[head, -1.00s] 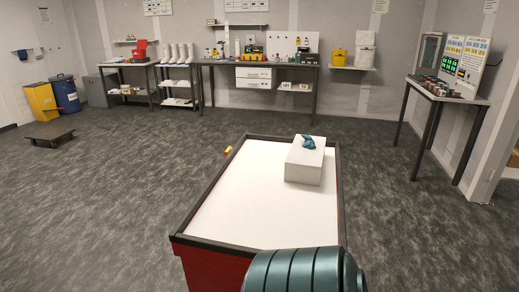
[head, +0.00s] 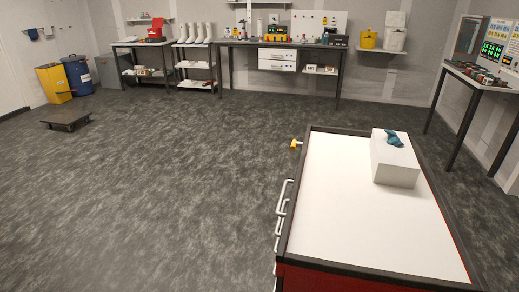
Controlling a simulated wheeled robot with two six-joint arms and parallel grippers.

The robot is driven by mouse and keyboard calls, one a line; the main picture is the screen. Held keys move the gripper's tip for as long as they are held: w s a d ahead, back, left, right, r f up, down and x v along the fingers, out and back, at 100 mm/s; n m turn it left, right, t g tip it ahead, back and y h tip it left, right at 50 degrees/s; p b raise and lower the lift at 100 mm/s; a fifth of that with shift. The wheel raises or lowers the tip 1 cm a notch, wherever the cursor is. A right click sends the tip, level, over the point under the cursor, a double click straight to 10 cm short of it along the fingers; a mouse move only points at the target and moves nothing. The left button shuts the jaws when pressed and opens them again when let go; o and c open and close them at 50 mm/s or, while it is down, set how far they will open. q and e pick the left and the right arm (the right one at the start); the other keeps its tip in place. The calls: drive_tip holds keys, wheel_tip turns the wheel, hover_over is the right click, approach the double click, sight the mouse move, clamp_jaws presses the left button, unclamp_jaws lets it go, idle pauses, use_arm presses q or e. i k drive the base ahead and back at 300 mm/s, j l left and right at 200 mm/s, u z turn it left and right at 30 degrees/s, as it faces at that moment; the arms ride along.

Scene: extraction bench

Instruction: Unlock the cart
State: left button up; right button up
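The cart (head: 340,240) is red with a white top and a dark rim, in the lower right of the head view. A white box (head: 396,172) with a crumpled teal item (head: 394,140) on it stands on the cart's far right part. White handles (head: 282,207) run down the cart's left side. A small yellow piece (head: 294,144) sticks out at the cart's far left corner; I cannot tell whether it is a lock. Neither of my grippers is in view.
Open grey floor (head: 160,190) lies left of the cart. A low dark dolly (head: 66,117) stands at the left near a yellow bin (head: 54,84) and a blue drum (head: 78,76). Benches (head: 280,45) line the back wall; another table (head: 486,78) stands at the right.

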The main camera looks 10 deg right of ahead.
sight(294, 144)
drive_tip(key=i+j+z, duration=0.15)
drive_tip(key=j+z, duration=0.55)
drive_tip(key=i+j+z, duration=0.1)
drive_tip(key=j, duration=0.25)
drive_tip(key=i+j+z, duration=0.1)
drive_tip(key=i+j, duration=0.25)
